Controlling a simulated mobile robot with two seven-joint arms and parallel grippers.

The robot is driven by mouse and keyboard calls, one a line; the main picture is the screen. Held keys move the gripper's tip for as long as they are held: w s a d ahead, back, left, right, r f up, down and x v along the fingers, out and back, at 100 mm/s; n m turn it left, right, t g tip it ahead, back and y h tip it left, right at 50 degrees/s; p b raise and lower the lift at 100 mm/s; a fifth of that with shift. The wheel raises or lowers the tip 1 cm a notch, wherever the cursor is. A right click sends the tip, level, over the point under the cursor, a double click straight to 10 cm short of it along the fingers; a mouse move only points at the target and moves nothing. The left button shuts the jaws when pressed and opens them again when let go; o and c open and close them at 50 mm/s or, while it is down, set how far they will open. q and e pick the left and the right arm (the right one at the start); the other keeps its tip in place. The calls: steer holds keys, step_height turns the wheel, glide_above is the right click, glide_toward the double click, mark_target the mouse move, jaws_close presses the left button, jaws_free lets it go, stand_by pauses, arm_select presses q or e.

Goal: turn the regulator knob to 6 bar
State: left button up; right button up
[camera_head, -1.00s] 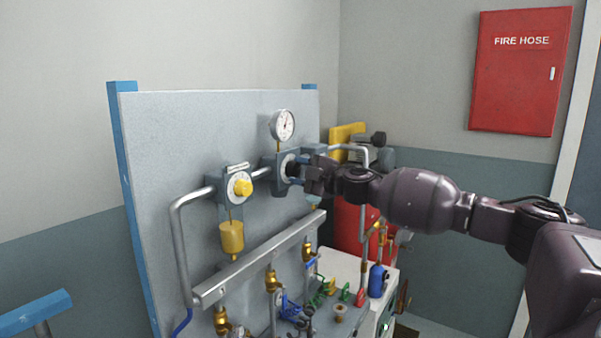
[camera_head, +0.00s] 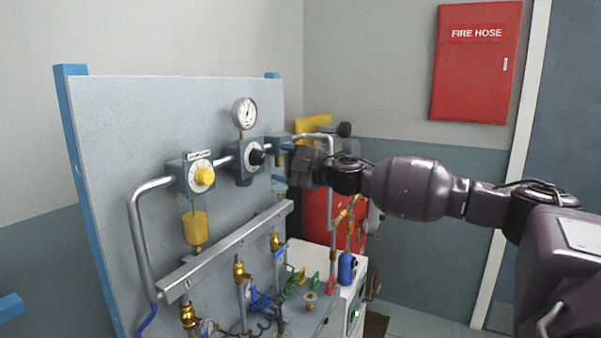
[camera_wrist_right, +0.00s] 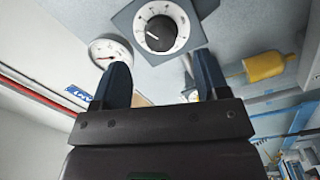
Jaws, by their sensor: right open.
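The regulator is a grey block on the panel with a black knob (camera_head: 257,157) on a white dial. In the right wrist view the black knob (camera_wrist_right: 160,32) shows whole, with a pale mark towards the dial's left side. The round pressure gauge (camera_head: 244,112) stands above the regulator; its figures are too small to read. My right gripper (camera_head: 287,166) is open and empty, off the panel and to the right of the knob. In the right wrist view its two fingers (camera_wrist_right: 160,65) are apart, with the knob beyond their tips. My left gripper is out of view.
A yellow knob (camera_head: 204,176) on a second block and a yellow bowl (camera_head: 195,229) are to the left. A sloping metal rail (camera_head: 225,252) with brass valves runs below. A red fire hose cabinet (camera_head: 476,62) hangs on the wall.

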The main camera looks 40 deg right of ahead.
steer(key=shift+b+v, duration=0.85)
steer(key=shift+v, duration=1.5)
steer(key=s+a+f+m+g+h, duration=0.1)
steer(key=s+a+f+m+h, duration=0.2)
steer(key=f, duration=1.2)
steer(key=s+a+f+m, duration=0.3)
steer(key=a+f, duration=0.3)
steer(key=f, duration=0.9)
steer(key=s+a+f+m+g+h, duration=0.1)
steer(key=s+a+f+m, duration=0.4)
steer(key=s+f, duration=0.5)
steer(key=s+a+f+m+g+h, duration=0.2)
steer(key=s+a+f+m, duration=0.3)
steer(key=s+f, duration=0.6)
steer(key=shift+s+a+f+g, duration=0.15)
steer(key=shift+s+a+g, duration=0.35)
steer(key=shift+s+g, duration=0.35)
